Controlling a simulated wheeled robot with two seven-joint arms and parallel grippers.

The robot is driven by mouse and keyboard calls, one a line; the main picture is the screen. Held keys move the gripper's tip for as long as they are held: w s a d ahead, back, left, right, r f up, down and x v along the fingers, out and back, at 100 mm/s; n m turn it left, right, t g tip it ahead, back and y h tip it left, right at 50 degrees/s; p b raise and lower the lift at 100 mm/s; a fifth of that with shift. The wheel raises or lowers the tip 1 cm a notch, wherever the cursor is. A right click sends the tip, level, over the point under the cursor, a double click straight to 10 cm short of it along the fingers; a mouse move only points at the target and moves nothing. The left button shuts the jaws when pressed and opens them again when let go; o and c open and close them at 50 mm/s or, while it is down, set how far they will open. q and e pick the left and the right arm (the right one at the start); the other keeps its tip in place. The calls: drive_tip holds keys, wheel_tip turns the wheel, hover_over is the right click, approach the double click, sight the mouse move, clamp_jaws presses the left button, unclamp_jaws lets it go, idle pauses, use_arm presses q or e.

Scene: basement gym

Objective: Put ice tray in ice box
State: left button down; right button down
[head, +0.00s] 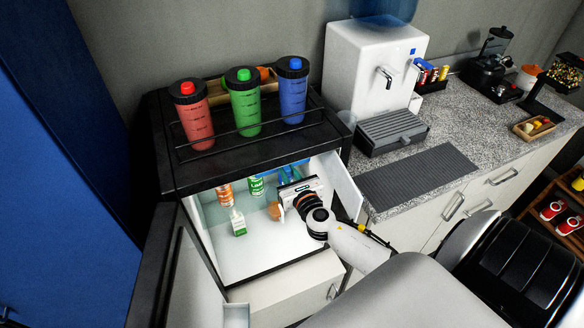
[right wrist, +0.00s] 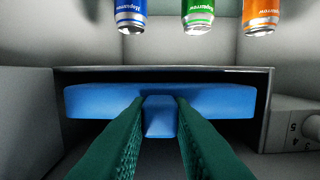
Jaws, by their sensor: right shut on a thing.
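The blue ice tray (right wrist: 215,103) shows in the right wrist view, lying across the opening of a thin-walled grey ice box (right wrist: 268,100). My right gripper (right wrist: 160,102) is shut on the tray's middle tab, with one green finger on each side. The tray is level with the box mouth; how deep it sits inside I cannot tell. In the head view the ice box (head: 308,184) is at the upper right inside the open fridge. My right gripper (head: 306,203) reaches in front of it and hides the tray. My left gripper is not in view.
An orange can (head: 225,195), a green can (head: 256,186) and a blue can (right wrist: 131,14) stand in the fridge near the ice box. A small carton (head: 238,222) is at the front left. A numbered dial (right wrist: 298,125) sits beside the box. The fridge door (head: 180,275) hangs open.

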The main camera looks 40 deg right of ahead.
drive_tip(key=shift+r+x, duration=0.15)
drive_tip(key=shift+x, duration=1.25)
drive_tip(key=shift+r+x, duration=0.1)
drive_tip(key=shift+x, duration=1.25)
drive_tip(key=shift+b+x, duration=0.4)
drive_tip(key=shift+x, duration=0.9)
drive_tip(key=shift+w, duration=0.2)
drive_tip(key=shift+f+b, duration=0.35)
drive_tip(key=shift+b, duration=0.15)
drive_tip(key=c, duration=1.2)
unclamp_jaws()
drive_tip(key=shift+s, duration=0.1)
drive_tip(key=v, duration=1.2)
drive_tip(key=shift+b, duration=0.35)
